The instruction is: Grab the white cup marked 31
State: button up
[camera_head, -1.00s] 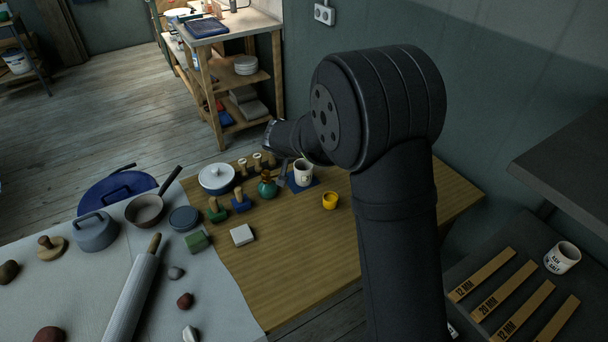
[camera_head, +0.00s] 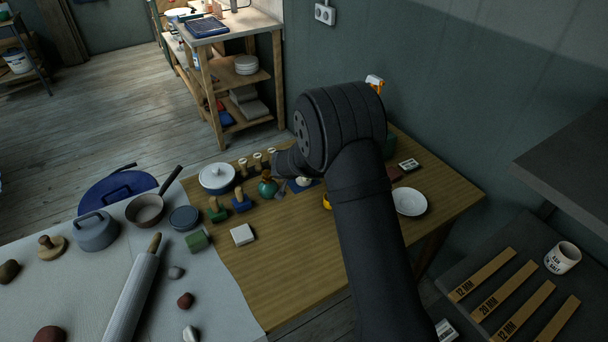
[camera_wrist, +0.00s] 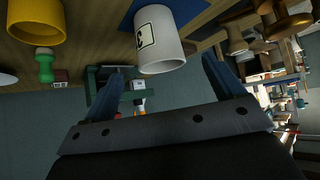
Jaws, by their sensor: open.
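The white cup (camera_wrist: 158,42) shows in the wrist view, on a blue mat (camera_wrist: 187,10) at the wooden table. My gripper (camera_wrist: 165,66) is open, with one finger on each side of the cup's picture and nothing held. Whether the fingers are level with the cup I cannot tell. In the head view my arm hides most of the cup, and only a small white part (camera_head: 304,181) shows beside my gripper (camera_head: 283,187).
A yellow cup (camera_wrist: 37,22) stands left of the white cup in the wrist view. Wooden-knobbed tools (camera_wrist: 285,22) are at the right. In the head view a green vase (camera_head: 267,188) is close left of my gripper. A white plate (camera_head: 410,201) lies right of my arm.

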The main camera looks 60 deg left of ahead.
jog(key=shift+x, duration=3.85)
jog(key=shift+w+r, duration=0.15)
jog(key=c, duration=1.1)
jog(key=shift+c, duration=0.4)
jog(key=shift+r, duration=0.15)
